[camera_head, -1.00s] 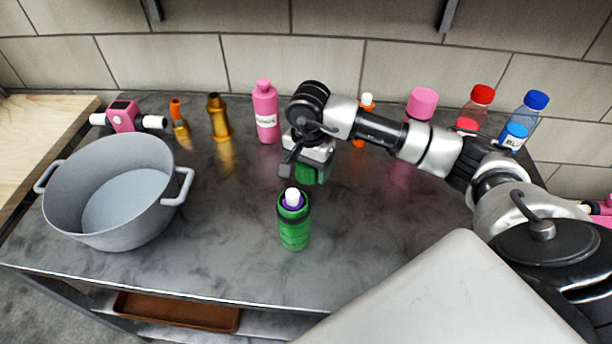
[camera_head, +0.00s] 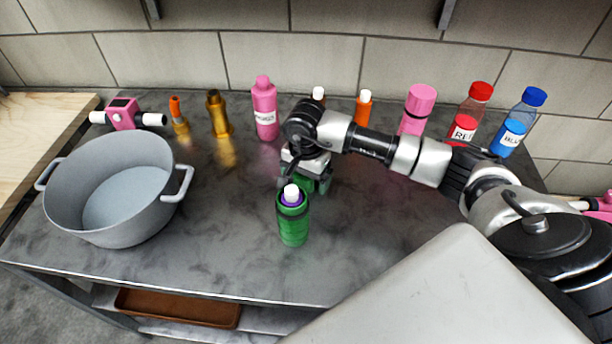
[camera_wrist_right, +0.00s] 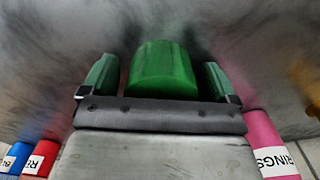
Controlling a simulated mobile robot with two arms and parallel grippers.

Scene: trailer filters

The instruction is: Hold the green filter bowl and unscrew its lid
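The green filter bowl (camera_head: 293,224) stands upright on the dark worktop in the head view. A purple ring and a white top (camera_head: 291,193) show at its upper end. My right gripper (camera_head: 314,184) is just behind it, pointing down toward it, and partly hidden by it. In the right wrist view a green cylinder (camera_wrist_right: 163,72), which appears to be the bowl, lies between the green fingertips of this gripper (camera_wrist_right: 160,80). The fingers are apart, with a gap on each side. My left gripper is not in view.
A grey pot (camera_head: 112,192) stands at the left. The worktop (camera_head: 222,240) between pot and bowl is clear.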

